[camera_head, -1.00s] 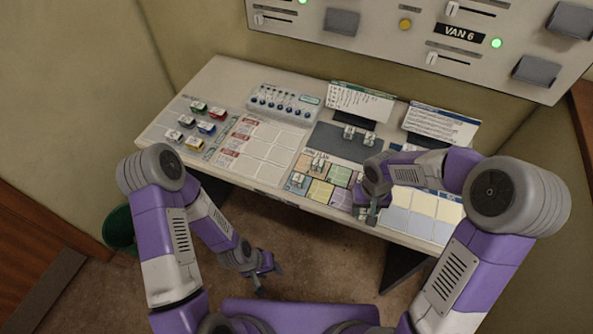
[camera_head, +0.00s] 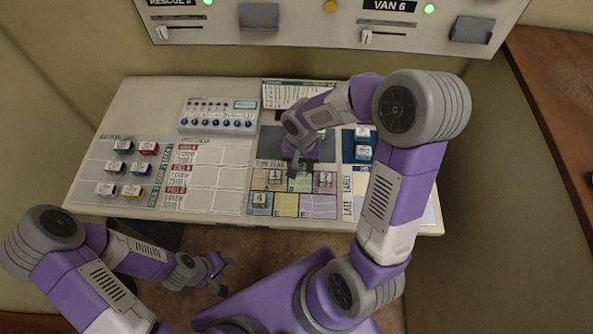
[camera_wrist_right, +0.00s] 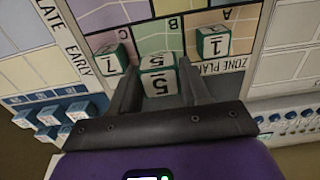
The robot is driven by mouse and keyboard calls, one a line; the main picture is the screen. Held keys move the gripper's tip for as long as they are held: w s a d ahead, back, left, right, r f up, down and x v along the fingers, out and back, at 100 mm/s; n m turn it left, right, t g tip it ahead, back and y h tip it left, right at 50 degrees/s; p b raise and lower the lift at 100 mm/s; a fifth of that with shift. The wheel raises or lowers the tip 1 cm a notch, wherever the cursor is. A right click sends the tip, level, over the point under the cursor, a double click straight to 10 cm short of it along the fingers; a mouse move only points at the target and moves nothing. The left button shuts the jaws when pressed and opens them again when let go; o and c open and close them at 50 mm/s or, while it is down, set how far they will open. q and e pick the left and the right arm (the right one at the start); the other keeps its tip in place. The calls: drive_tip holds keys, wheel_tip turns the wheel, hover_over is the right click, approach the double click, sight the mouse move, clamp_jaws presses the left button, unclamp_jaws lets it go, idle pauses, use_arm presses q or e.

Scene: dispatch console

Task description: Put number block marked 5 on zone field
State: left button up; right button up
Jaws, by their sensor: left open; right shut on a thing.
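The block marked 5 (camera_wrist_right: 158,75) is white with green edges and sits between the fingers of my right gripper (camera_wrist_right: 155,92), which is shut on it. In the head view my right gripper (camera_head: 296,172) is over the upper middle of the zone plan (camera_head: 289,206) and mostly hides the block. I cannot tell whether the block touches the board. The block marked 1 (camera_head: 275,177) is left of it and the block marked 7 (camera_head: 325,180) right of it; both also show in the right wrist view. My left gripper (camera_head: 222,276) is open and empty, below the desk's front edge.
A block marked 4 (camera_head: 260,199) stands on the plan's lower left field. Several coloured blocks (camera_head: 128,166) stand at the desk's left. A knob box (camera_head: 218,115) is at the back. Blue-labelled blocks (camera_head: 363,143) stand right of my right gripper. The plan's lower middle and right fields are bare.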

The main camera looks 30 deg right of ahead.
sight(300, 181)
wheel_tip(300, 181, down, 2)
drive_tip(key=shift+s+f, duration=0.1)
drive_tip(key=shift+f, duration=0.1)
wheel_tip(300, 181, down, 4)
drive_tip(key=shift+r+b, duration=0.1)
drive_tip(key=shift+b, duration=0.45)
drive_tip(key=shift+f, duration=0.25)
drive_tip(key=o, duration=1)
drive_tip(key=shift+o, duration=0.2)
drive_tip(key=shift+r, duration=0.1)
drive_tip(key=shift+r, duration=0.1)
